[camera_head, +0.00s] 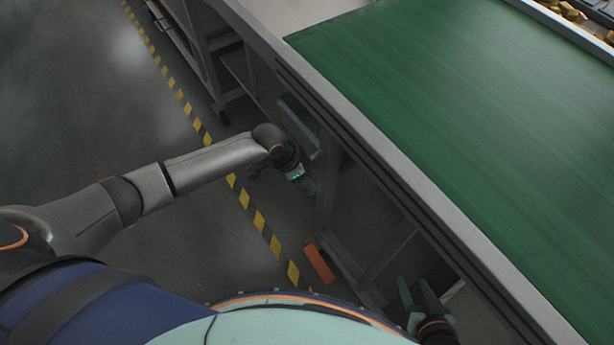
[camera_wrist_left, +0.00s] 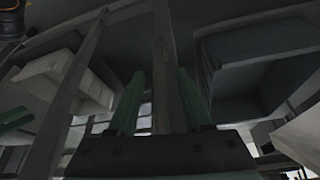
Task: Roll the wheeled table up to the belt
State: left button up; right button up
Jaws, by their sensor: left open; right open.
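The belt (camera_head: 470,90) is a wide green surface with a grey side rail, filling the right of the head view. A grey metal frame with shelves (camera_head: 215,50) stands at the top left beside the belt; a small dark foot or caster shows at its base. I cannot tell whether this is the wheeled table. My left gripper (camera_head: 312,187) is open beside the belt's side rail, low among grey legs. In the left wrist view, my left gripper's green fingers (camera_wrist_left: 160,95) stand apart, with a dark upright post between them. My right gripper (camera_head: 418,287) is open and empty below the rail.
A yellow-and-black floor stripe (camera_head: 207,140) runs diagonally along the belt's side. An orange block (camera_head: 319,263) lies low near the legs. Small tan pieces (camera_head: 570,10) lie beyond the belt. The dark floor (camera_head: 70,90) at the left is clear.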

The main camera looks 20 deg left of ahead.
pick_arm(q)
grip_shut()
dwell(0.3)
dwell(1.1)
